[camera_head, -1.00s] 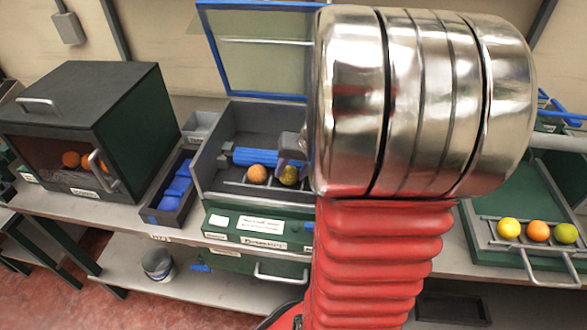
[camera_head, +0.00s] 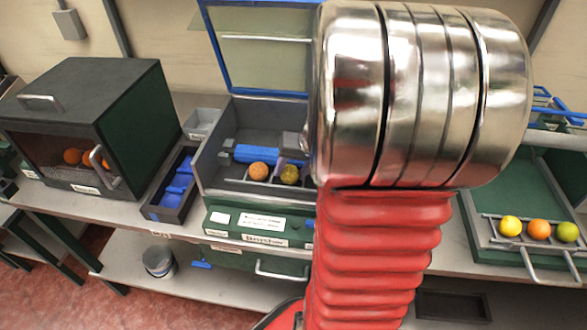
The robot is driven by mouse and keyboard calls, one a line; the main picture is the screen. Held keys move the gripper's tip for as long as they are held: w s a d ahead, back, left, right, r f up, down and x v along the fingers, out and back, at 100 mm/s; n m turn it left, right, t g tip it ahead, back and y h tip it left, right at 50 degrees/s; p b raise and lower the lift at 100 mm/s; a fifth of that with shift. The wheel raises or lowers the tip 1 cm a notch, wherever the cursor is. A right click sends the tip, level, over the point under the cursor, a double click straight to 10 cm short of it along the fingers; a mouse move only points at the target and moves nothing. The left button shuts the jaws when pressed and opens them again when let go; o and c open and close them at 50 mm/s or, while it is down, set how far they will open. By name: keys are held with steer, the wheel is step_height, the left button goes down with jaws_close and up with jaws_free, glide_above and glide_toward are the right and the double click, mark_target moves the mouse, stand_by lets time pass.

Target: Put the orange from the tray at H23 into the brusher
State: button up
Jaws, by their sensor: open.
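The brusher (camera_head: 212,160) stands open in the middle of the bench, with its blue-framed lid (camera_head: 213,50) raised. A blue roller (camera_head: 258,153) lies across its inside. In front of the roller, an orange (camera_head: 258,171) and a mottled yellow-green fruit (camera_head: 290,174) rest side by side, apart from each other. My gripper's fingers are hidden behind my large metal arm link, which also covers the brusher's right side. At the right, a green tray (camera_head: 510,187) has a rack with a yellow fruit (camera_head: 510,226), an orange (camera_head: 539,230) and a green fruit (camera_head: 567,232). I cannot read an H23 label.
A dark box (camera_head: 130,120) with oranges inside stands at the left. A narrow bin (camera_head: 168,214) with blue pieces and a small grey bin (camera_head: 200,124) sit beside the brusher. A bucket (camera_head: 159,262) stands on the lower shelf.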

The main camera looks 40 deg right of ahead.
steer(key=shift+o, duration=0.2)
steer(key=v, duration=1.3)
steer(key=shift+s+r, duration=0.25)
steer(key=shift+r, duration=0.05)
steer(key=s+a+r+n, duration=0.1)
steer(key=a+n, duration=0.3)
steer(key=a, duration=0.9)
steer(key=s+a+n, duration=0.3)
steer(key=a+n, duration=0.1)
steer(key=a, duration=1)
steer(key=shift+r+t, duration=0.35)
steer(key=shift+t, duration=0.05)
